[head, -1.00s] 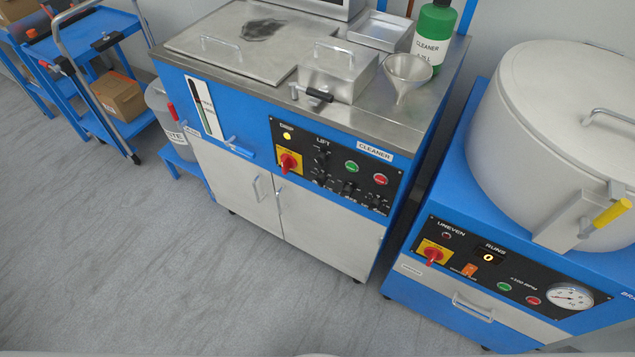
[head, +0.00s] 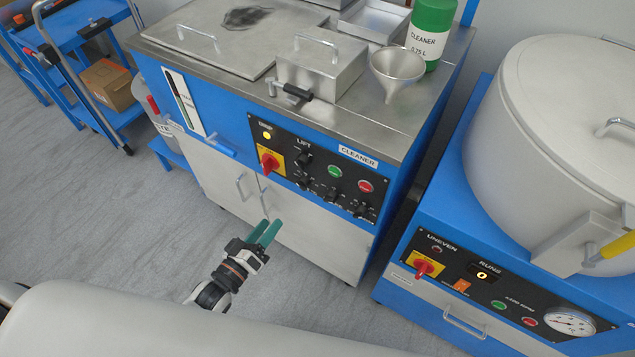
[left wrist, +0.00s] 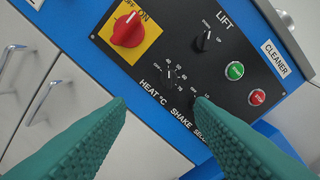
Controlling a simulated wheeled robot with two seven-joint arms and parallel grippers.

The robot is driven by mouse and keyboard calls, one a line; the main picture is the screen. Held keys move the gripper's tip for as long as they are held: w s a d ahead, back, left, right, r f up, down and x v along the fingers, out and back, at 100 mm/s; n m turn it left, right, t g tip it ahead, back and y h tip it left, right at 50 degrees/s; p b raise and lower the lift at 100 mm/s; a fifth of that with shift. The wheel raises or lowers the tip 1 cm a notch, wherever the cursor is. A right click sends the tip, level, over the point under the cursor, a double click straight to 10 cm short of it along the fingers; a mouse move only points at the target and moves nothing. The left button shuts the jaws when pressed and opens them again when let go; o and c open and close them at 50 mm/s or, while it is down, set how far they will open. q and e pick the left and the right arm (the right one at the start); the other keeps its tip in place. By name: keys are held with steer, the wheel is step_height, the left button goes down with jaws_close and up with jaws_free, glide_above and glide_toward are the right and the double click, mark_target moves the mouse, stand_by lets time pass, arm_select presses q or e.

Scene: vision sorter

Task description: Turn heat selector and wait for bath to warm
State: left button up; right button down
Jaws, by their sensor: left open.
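The cleaner's black control panel (head: 318,170) is on the front of the blue and steel machine. The heat selector (left wrist: 170,74) is a small black knob with a white numbered scale, labelled HEAT °C in the left wrist view; its exact setting is too small to read surely. My left gripper (head: 267,230), with teal fingers, is open and empty in front of the cabinet doors, below the panel. In the left wrist view the fingertips (left wrist: 158,103) are spread below the heat selector, apart from it. The right fingertip partly covers the shake knob (left wrist: 201,103). My right gripper is not in view.
Near the heat selector are the lift knob (left wrist: 206,39), red power switch (left wrist: 127,30), green button (left wrist: 235,71) and red button (left wrist: 257,97). A yellow lamp (head: 267,135) glows. A funnel (head: 396,70) and cleaner bottle (head: 431,32) stand on top. Another machine (head: 440,250) stands right.

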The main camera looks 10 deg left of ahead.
mark_target(299, 186)
arm_select(q)
steer(key=x, duration=0.3)
steer(key=r+x, duration=0.1)
steer(key=x, duration=0.7)
steer(key=shift+w+d+r, duration=0.15)
steer(key=shift+d+r, duration=0.1)
steer(key=shift+r, duration=0.1)
steer(key=shift+w+d, duration=0.15)
steer(key=shift+w, duration=0.3)
arm_select(e)
steer(key=shift+s+a+r, duration=0.1)
steer(key=shift+s+a, duration=0.15)
steer(key=shift+a, duration=0.05)
arm_select(q)
steer(key=c, duration=0.9)
steer(key=shift+c, duration=0.2)
arm_select(e)
steer(key=shift+d, duration=0.15)
